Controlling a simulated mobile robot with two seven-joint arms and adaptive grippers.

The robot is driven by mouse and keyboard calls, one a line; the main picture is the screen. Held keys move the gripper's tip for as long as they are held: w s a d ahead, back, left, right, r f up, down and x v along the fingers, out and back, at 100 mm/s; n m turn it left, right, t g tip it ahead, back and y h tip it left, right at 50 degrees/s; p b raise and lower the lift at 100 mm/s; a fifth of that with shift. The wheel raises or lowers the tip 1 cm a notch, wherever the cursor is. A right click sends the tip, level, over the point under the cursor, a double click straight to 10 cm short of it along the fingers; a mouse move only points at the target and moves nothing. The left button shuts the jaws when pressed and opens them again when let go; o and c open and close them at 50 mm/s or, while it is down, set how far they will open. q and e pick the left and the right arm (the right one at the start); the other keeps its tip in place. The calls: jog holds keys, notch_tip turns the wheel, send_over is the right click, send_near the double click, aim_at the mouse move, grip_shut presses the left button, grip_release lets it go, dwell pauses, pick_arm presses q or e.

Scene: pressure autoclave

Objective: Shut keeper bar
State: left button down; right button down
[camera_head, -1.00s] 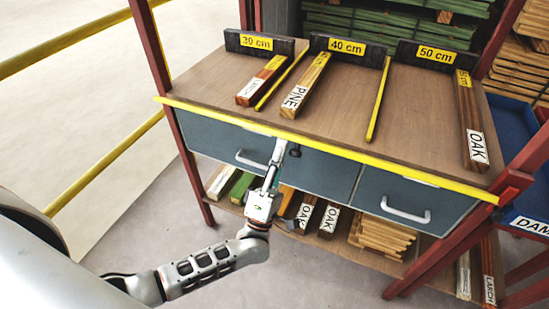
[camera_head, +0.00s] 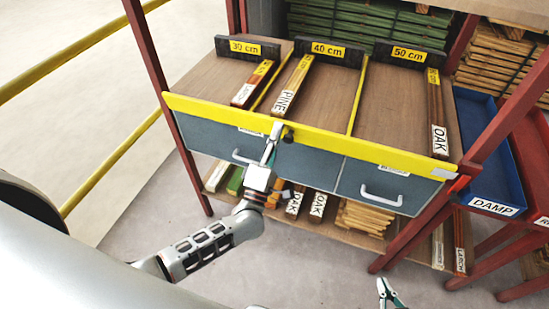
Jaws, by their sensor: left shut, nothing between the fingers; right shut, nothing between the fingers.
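The keeper bar (camera_head: 350,147) is the long yellow strip along the front edge of the wooden bench top. It shows a broad front face and covers the near ends of some boards. A small grey piece (camera_head: 444,173) sits at its right end. My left gripper (camera_head: 276,129) is shut and empty, with its fingertips in front of the bar; I cannot tell whether they touch it. A dark knob (camera_head: 289,138) is just right of the fingertips. My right gripper (camera_head: 387,290) is shut and empty, low in the picture, well away from the bar.
Labelled boards, such as the pine board (camera_head: 294,88) and the oak board (camera_head: 436,110), lie on the bench top (camera_head: 395,105). Drawers with handles (camera_head: 382,196) are below the bar. Red posts (camera_head: 160,85) frame the bench. A blue DAMP tray (camera_head: 490,150) stands at right.

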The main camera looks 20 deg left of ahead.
pick_arm(q)
jog(key=shift+w+r, duration=0.3)
jog(key=shift+w, duration=0.05)
dwell(0.6)
